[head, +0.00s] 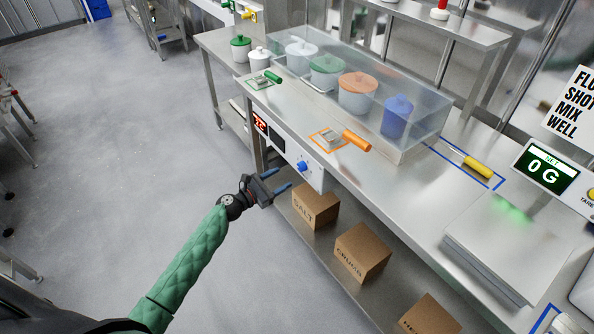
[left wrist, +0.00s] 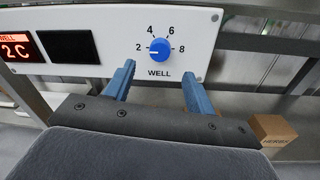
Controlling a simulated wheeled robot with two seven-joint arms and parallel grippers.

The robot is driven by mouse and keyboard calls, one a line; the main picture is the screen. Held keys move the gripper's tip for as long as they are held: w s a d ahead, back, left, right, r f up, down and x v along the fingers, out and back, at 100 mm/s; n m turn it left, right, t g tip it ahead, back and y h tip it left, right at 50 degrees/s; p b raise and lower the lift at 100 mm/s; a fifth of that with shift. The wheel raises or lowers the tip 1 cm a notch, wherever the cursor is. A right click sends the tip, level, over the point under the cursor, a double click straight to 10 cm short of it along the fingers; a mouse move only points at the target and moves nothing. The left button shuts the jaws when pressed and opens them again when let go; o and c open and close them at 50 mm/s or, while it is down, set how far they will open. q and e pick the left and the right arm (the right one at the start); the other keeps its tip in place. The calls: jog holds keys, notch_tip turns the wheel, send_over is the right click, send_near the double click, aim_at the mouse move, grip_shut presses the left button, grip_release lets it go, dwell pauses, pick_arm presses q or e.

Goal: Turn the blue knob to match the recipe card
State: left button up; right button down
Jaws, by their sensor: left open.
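The blue knob (head: 302,166) is on the white control panel (head: 316,178) on the counter's front. In the left wrist view the knob (left wrist: 160,50) sits above the word WELL, among the numbers 2, 4, 6 and 8. Its white mark points left, near the 2. My left gripper (head: 282,178) is open and empty in front of the panel. In the left wrist view its blue fingers (left wrist: 158,70) are spread below and either side of the knob, apart from it. I cannot identify a recipe card; a cut-off sign (head: 572,105) reads MIX WELL. My right gripper is not in view.
A red display (left wrist: 14,48) is left of the knob. Cardboard boxes (head: 316,206) stand on the shelf below. Above, lidded pots stand in and beside a clear case (head: 420,125). A scale (head: 505,245) reading 0 G is at right. Floor left of my arm is clear.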

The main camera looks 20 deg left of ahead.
aim_at(299, 168)
pick_arm(q)
jog(key=p+x, duration=0.2)
jog(key=x, duration=0.4)
jog(key=shift+r, duration=0.1)
jog(key=shift+x, duration=0.85)
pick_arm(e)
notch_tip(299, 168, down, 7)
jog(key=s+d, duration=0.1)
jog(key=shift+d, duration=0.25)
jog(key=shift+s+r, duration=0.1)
pick_arm(q)
jog(key=c, duration=1)
